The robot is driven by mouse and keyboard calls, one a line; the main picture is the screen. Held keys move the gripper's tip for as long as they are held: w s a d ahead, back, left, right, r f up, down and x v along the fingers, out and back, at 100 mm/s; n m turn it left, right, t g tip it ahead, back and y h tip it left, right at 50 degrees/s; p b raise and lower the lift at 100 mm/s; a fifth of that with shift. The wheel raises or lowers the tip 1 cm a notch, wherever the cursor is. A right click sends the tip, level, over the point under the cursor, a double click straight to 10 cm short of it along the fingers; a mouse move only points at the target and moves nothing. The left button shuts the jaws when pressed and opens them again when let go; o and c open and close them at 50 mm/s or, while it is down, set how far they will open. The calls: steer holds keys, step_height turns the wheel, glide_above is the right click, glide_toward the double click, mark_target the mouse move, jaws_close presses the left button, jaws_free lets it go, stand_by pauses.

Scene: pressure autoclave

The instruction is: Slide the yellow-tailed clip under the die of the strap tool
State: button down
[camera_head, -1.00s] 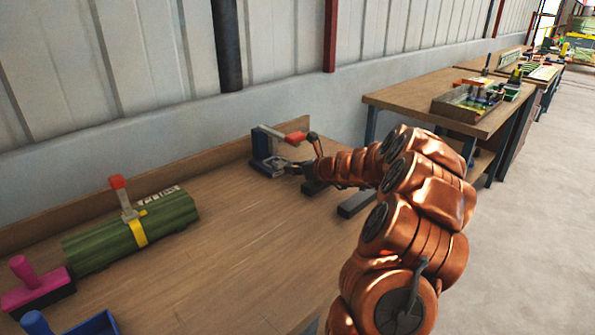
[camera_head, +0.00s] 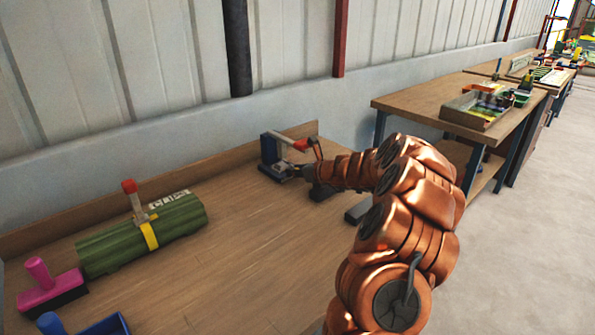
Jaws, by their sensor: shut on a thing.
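The strap tool (camera_head: 269,150) is a small blue-grey stand with a red handle, near the back edge of the wooden bench. My gripper (camera_head: 299,171) is low at its right side, close to the tool's base and under the red handle. It is small and partly hidden behind my copper-coloured wrist. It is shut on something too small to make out. I cannot pick out the yellow-tailed clip or its tail, nor see how far it is from the die.
Dark bars (camera_head: 357,214) lie by my arm. The middle of the bench is clear.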

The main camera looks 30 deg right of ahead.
steer(key=c, duration=0.8)
jaws_free()
steer(key=v, duration=1.2)
steer(key=shift+f, duration=0.1)
